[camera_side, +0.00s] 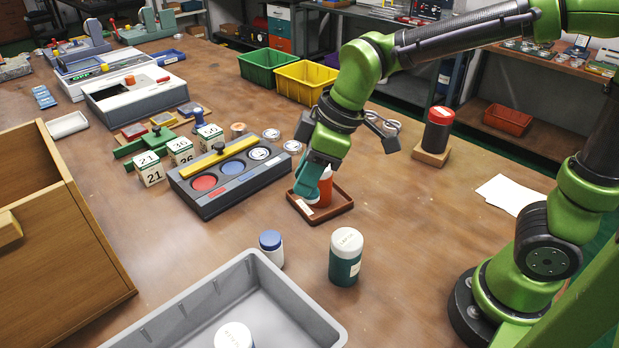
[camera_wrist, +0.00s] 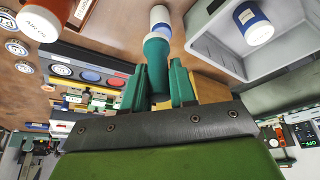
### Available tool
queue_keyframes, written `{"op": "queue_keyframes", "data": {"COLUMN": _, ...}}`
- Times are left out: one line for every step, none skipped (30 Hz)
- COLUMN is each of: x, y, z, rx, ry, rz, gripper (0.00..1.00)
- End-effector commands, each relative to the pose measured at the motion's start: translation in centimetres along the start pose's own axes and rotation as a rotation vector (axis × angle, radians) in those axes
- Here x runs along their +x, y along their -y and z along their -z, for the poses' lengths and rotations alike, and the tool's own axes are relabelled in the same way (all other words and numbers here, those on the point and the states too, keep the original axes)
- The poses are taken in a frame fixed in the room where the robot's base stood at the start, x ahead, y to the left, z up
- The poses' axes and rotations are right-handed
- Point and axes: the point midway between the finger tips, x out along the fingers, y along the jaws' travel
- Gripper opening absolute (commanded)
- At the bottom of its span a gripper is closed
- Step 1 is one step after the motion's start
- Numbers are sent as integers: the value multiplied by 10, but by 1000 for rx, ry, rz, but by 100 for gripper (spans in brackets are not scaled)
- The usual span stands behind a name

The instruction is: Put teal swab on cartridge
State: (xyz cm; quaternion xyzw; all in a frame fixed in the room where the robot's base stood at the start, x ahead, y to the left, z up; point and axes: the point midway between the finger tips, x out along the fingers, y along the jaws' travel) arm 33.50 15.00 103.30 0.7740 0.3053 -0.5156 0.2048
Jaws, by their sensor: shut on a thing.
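My gripper (camera_side: 312,176) is over the small brown tray in the side view, beside an orange-red bottle (camera_side: 326,188). In the wrist view my gripper (camera_wrist: 158,88) is shut on a teal piece, the teal swab (camera_wrist: 157,52), which sticks out past the fingertips. In the side view the gripper largely hides the swab, and I cannot tell whether it touches the tray. I cannot tell for sure which thing is the cartridge. A grey block (camera_side: 237,192) with red, blue and white round wells and a yellow bar lies left of the gripper.
The brown tray (camera_side: 341,212) has a raised rim. A teal bottle (camera_side: 345,268) and a blue-capped bottle (camera_side: 271,250) stand near a grey bin (camera_side: 180,312). White number cubes (camera_side: 150,168) stand left of the block.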

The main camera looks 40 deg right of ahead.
Motion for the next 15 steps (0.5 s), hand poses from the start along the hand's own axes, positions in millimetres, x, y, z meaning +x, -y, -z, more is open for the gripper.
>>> {"op": "queue_keyframes", "data": {"x": -3, "y": 9, "z": -19, "rx": -23, "ry": -2, "rz": 9, "gripper": 0}}
{"op": "queue_keyframes", "data": {"x": -3, "y": 14, "z": -29, "rx": -40, "ry": -1, "rz": 15, "gripper": 0}}
{"op": "queue_keyframes", "data": {"x": -2, "y": 21, "z": -41, "rx": -61, "ry": -2, "rz": 24, "gripper": 0}}
{"op": "queue_keyframes", "data": {"x": -1, "y": 25, "z": -50, "rx": -76, "ry": -1, "rz": 31, "gripper": 0}}
{"op": "queue_keyframes", "data": {"x": 1, "y": 29, "z": -58, "rx": -91, "ry": -1, "rz": 38, "gripper": 0}}
{"op": "queue_keyframes", "data": {"x": 3, "y": 34, "z": -68, "rx": -111, "ry": 0, "rz": 46, "gripper": 0}}
{"op": "queue_keyframes", "data": {"x": 5, "y": 37, "z": -74, "rx": -124, "ry": 0, "rz": 52, "gripper": 0}}
{"op": "queue_keyframes", "data": {"x": 7, "y": 40, "z": -80, "rx": -139, "ry": 0, "rz": 58, "gripper": 0}}
{"op": "queue_keyframes", "data": {"x": 11, "y": 44, "z": -86, "rx": -157, "ry": 1, "rz": 65, "gripper": 0}}
{"op": "queue_keyframes", "data": {"x": 13, "y": 46, "z": -90, "rx": -170, "ry": 1, "rz": 71, "gripper": 0}}
{"op": "queue_keyframes", "data": {"x": 14, "y": 47, "z": -92, "rx": -181, "ry": 1, "rz": 76, "gripper": 0}}
{"op": "queue_keyframes", "data": {"x": 14, "y": 46, "z": -90, "rx": -194, "ry": 0, "rz": 80, "gripper": 0}}
{"op": "queue_keyframes", "data": {"x": 15, "y": 46, "z": -88, "rx": -202, "ry": 0, "rz": 83, "gripper": 0}}
{"op": "queue_keyframes", "data": {"x": 16, "y": 45, "z": -86, "rx": -207, "ry": 0, "rz": 85, "gripper": 0}}
{"op": "queue_keyframes", "data": {"x": 18, "y": 44, "z": -82, "rx": -211, "ry": 1, "rz": 87, "gripper": 0}}
